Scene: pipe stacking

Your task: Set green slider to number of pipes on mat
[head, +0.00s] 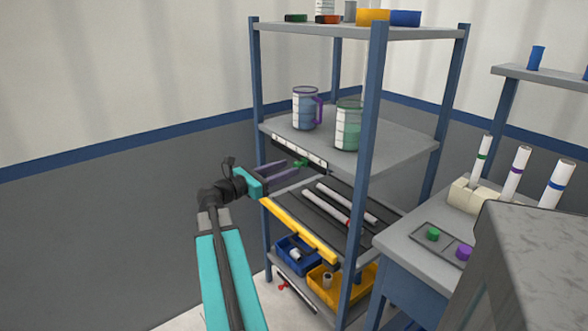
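The marks are too small to read. My gripper (296,168) reaches in from the left, its two purple fingers spread apart, with the tips close to the green slider. I cannot tell whether they touch it. Below, a dark mat (318,217) on the lower shelf bears white pipes: one (347,204) at the back and one with a red band (332,204) beside it. The shelf post and my gripper may hide part of the mat.
A yellow bar (300,232) runs along the front of the mat's shelf. Below stand a blue bin (288,262) and a yellow bin (342,291). Two jugs (305,108) (347,128) stand on the middle shelf. A blue post (365,150) rises right of my gripper.

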